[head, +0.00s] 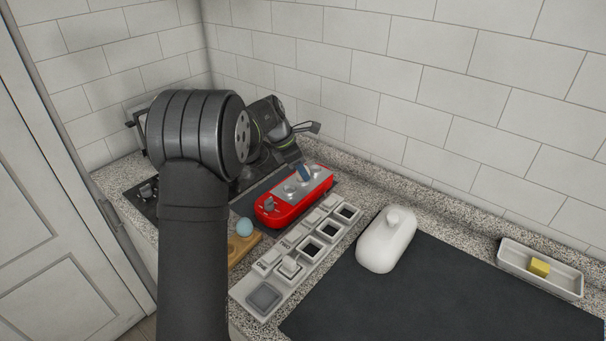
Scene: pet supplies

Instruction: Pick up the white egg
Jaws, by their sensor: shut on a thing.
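I do not see a white egg in the head view. A pale blue egg-like ball (244,227) sits on a wooden holder (241,247), partly hidden by my arm. My gripper (308,128) is small and partly hidden behind my own arm links, above and behind the red device. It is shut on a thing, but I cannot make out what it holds. A white rounded vessel (387,241) with a knob on top stands on the dark mat, apart from my gripper.
A red device (294,197) with grey knobs and a blue piece lies left of centre. A pale panel (298,258) with square openings is in front of it. A white tray (514,257) holds a yellow block (539,267). The dark mat (440,295) is mostly clear.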

